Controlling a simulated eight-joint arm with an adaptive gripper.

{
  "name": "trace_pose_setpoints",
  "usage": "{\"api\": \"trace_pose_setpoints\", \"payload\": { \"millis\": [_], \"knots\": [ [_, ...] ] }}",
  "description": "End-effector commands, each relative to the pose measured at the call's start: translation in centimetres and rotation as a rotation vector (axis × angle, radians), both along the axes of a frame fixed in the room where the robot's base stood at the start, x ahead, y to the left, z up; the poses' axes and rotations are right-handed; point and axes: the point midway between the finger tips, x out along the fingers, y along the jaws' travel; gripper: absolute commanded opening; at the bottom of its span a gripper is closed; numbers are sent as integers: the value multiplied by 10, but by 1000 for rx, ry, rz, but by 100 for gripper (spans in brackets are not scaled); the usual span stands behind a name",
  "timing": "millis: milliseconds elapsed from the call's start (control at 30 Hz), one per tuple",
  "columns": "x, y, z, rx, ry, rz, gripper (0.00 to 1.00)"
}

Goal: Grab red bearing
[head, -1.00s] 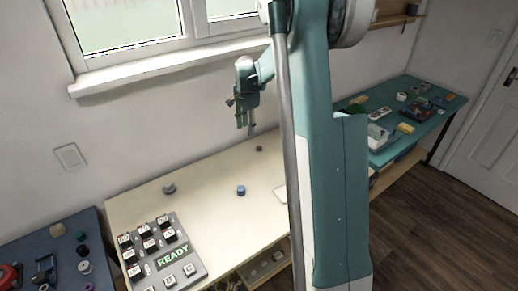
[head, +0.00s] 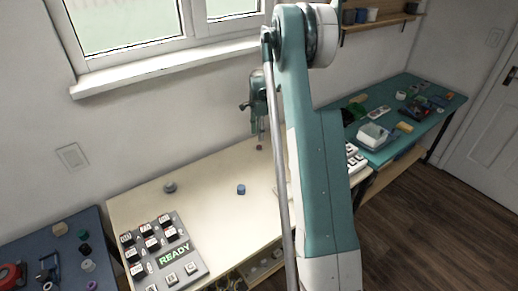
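A small dark, slightly reddish round piece (head: 259,148) sits near the back edge of the pale table (head: 215,215). It may be the red bearing, but it is too small to be sure. My gripper (head: 262,136) points down right at this piece, with its fingers just above or around it. I cannot tell whether they touch it, or whether they are open or shut. A blue round piece (head: 241,189) and a grey round piece (head: 169,187) stand apart on the same table.
A grey panel (head: 163,251) with several buttons and a READY display lies at the table's front left. A blue table (head: 70,240) with small parts is at left. A teal table (head: 385,150) with boxes and parts is at right. My arm hides the pale table's right part.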

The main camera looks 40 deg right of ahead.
Motion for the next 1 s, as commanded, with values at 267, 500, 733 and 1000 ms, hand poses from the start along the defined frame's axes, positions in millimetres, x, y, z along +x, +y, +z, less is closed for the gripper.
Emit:
{"api": "trace_pose_setpoints", "payload": {
  "millis": [267, 500, 733, 1000],
  "knots": [
    [0, 0, -5, 0, 0, 1, 37],
    [0, 0, -23, 0, 0, 1, 37],
    [0, 0, -26, 0, 0, 1, 37],
    [0, 0, -31, 0, 0, 1, 37]
  ]
}}
